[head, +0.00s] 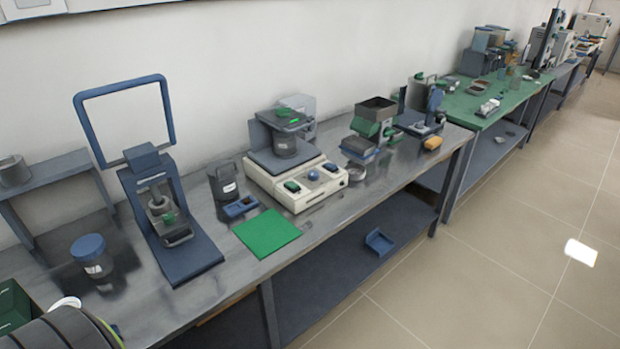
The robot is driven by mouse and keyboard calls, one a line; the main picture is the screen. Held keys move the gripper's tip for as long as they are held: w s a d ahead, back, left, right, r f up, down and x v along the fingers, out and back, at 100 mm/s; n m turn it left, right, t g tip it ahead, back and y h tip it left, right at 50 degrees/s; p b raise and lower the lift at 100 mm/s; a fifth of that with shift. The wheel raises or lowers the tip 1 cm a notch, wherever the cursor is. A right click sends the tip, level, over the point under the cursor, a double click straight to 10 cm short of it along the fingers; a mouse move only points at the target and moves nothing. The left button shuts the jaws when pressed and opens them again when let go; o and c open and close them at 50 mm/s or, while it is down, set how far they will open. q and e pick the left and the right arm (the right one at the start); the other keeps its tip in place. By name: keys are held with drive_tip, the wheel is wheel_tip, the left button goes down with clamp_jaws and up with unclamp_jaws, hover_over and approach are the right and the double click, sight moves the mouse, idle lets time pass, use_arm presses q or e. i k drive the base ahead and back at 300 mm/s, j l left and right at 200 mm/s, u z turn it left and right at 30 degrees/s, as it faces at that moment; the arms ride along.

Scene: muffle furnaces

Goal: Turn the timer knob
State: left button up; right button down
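A white-based device (275,192) stands on the grey bench in the middle of the head view. Its sloped front carries a round blue knob (313,175), with a green control (292,186) on its left and a blue control (330,167) on its right. I cannot read any markings, so I cannot tell whether the blue knob is the timer knob. A dark pot (284,143) sits on top of the device. Neither of my grippers shows in this view.
A blue stand with a square frame (170,240) stands left of the device. A green mat (267,233) and a small blue tray (240,207) lie in front of it. A dark lidded jar (92,257) stands further left. The tiled floor (480,240) at right is clear.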

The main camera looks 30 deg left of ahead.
sight(313, 176)
drive_tip(key=i+u, duration=0.2)
drive_tip(key=u, duration=0.5)
